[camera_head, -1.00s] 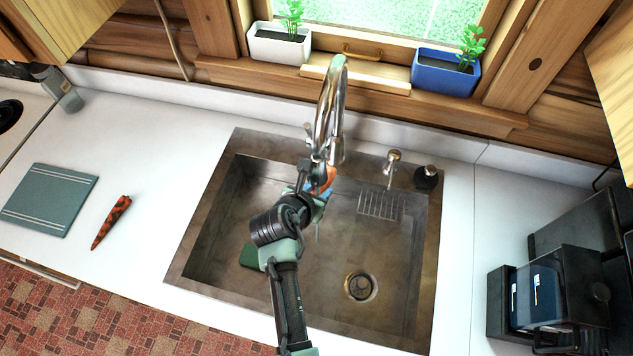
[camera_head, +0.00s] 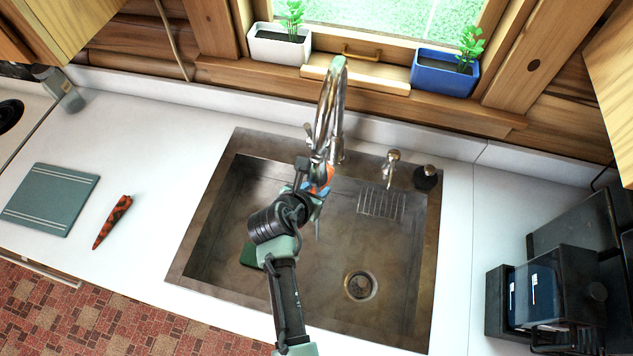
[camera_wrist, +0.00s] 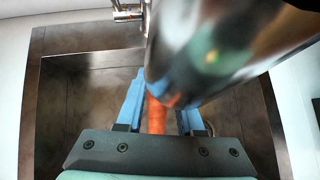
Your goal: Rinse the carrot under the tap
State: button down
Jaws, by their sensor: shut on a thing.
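An orange carrot (camera_wrist: 154,114) is held between the blue fingers of my gripper (camera_wrist: 162,105). In the head view only a bit of its orange (camera_head: 323,176) shows, beside my gripper (camera_head: 314,190), over the back of the sink. The chrome tap (camera_head: 328,112) arches above, its spout end close over the gripper. In the wrist view the tap (camera_wrist: 225,50) is large and blurred and hides the carrot's far end. A thin pale line shows below the gripper; I cannot tell whether it is water. The steel sink (camera_head: 215,200) lies below.
A dark-spotted, carrot-shaped orange thing (camera_head: 112,222) lies on the left counter beside a green board (camera_head: 50,198). A green sponge-like block (camera_head: 249,256) is in the sink. A soap dispenser (camera_head: 391,165) stands behind the sink, and a black appliance (camera_head: 560,290) is at right.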

jog(key=shift+s+d, duration=0.2)
jog(key=shift+s+a+r+p, duration=0.15)
jog(key=shift+s+a+p, duration=0.8)
jog(key=shift+s, duration=0.15)
jog(key=shift+s+a+p, duration=0.85)
jog(key=shift+s+a, duration=0.85)
jog(key=shift+s, duration=0.2)
jog(key=a+p+v, duration=0.1)
jog(key=v, duration=0.5)
jog(key=shift+f+p, duration=0.2)
jog(key=shift+p, duration=0.15)
